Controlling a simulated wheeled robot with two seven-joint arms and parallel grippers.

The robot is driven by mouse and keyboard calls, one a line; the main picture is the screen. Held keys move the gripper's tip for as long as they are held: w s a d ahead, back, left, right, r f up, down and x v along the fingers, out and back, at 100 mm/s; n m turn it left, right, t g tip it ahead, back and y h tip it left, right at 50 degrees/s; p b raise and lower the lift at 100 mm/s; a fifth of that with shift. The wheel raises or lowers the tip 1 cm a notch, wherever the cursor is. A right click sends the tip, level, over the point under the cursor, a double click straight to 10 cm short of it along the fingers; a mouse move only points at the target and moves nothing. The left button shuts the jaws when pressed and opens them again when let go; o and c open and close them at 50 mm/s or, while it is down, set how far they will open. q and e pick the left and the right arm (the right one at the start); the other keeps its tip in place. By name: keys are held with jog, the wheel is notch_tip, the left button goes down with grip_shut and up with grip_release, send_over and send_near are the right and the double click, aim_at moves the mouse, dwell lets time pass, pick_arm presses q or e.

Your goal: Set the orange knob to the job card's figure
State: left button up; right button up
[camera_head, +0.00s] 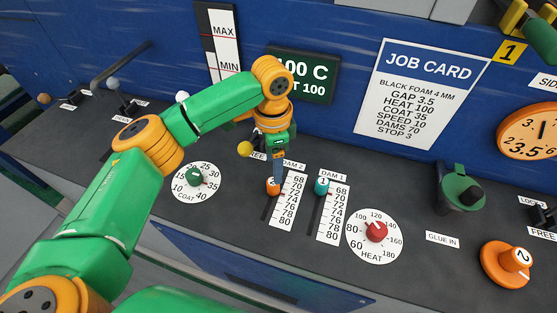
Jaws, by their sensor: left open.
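The job card (420,92) on the blue back wall reads gap 3.5, heat 100, coat 35, speed 10, dams 70, stop 3. A small orange slider knob (272,187) stands left of the dam 2 scale (288,203), near its upper end, at about 70; the exact mark is hard to read. My left gripper (278,176) points down at this knob, its fingers open and close above or beside it; contact cannot be told. A larger orange knob (508,263) marked 2 sits at the right front.
The dam 1 slider (321,186) is teal and close by on the right. A red heat knob (376,231) and a green coat knob (195,177) sit on dials. A yellow ball-ended lever (245,148) stands beside my left wrist. An orange gauge (540,130) shows 3.5.

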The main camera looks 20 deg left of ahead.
aim_at(272, 183)
pick_arm(q)
jog(key=s+f, duration=0.1)
jog(key=f, duration=0.1)
jog(key=s+f+p, duration=0.1)
jog(key=f, duration=0.1)
jog(key=shift+s+d, duration=0.1)
jog(key=shift+s, duration=0.05)
jog(key=shift+f, duration=0.95)
jog(key=shift+w+f, duration=0.2)
jog(key=shift+w, duration=0.25)
jog(key=shift+s+r, duration=0.1)
jog(key=shift+s, duration=0.1)
jog(key=c, duration=0.9)
grip_shut()
pick_arm(e)
jog(key=shift+s+d+r, duration=0.1)
jog(key=shift+s+r, duration=0.6)
jog(key=shift+s, duration=0.05)
pick_arm(q)
jog(key=shift+w, duration=0.1)
